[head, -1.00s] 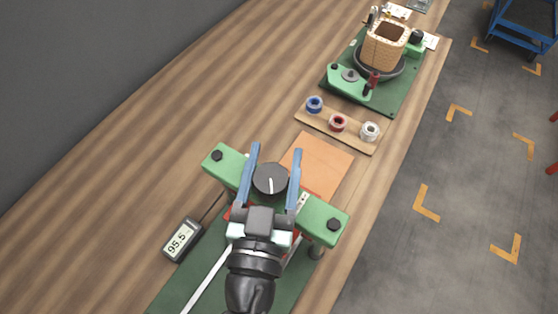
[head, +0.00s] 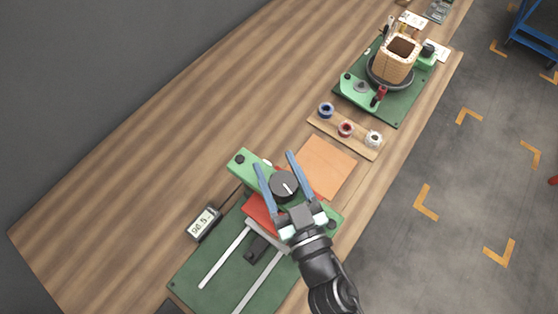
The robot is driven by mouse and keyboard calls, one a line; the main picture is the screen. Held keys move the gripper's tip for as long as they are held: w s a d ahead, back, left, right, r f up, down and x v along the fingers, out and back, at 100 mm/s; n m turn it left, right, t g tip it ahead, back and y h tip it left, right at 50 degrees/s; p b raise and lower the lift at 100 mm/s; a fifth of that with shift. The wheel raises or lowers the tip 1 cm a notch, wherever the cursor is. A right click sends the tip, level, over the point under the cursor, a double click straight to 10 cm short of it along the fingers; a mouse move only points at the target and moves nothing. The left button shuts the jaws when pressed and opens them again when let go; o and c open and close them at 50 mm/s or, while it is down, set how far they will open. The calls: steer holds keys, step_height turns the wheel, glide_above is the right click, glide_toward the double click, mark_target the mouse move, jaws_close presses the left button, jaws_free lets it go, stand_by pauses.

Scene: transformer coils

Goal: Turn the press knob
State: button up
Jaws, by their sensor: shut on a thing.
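The press knob (head: 284,188) is a round dark knob with a white line on top. It sits at the middle of the green crossbar (head: 243,163) of the press. My gripper (head: 274,159) is above the crossbar with its two blue fingers on opposite sides of the knob, shut on it. The white line points to the lower right in the picture. A red block (head: 262,213) shows under the crossbar, partly hidden. My gripper and wrist cover part of the crossbar's right half.
A small digital readout (head: 204,223) lies left of the press on the wooden bench. The green base (head: 190,285) has pale rails. Beyond are an orange sheet (head: 325,166), a wooden strip of spools (head: 359,142) and a coil winder (head: 397,60). The bench's left part is clear.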

steer(key=shift+f, duration=0.1)
stand_by(0.3)
steer(key=o, duration=1.4)
steer(key=shift+s, duration=0.1)
steer(key=b+v, duration=0.3)
steer(key=v, duration=0.9)
steer(key=shift+s+d, duration=0.25)
steer(key=shift+s, duration=0.05)
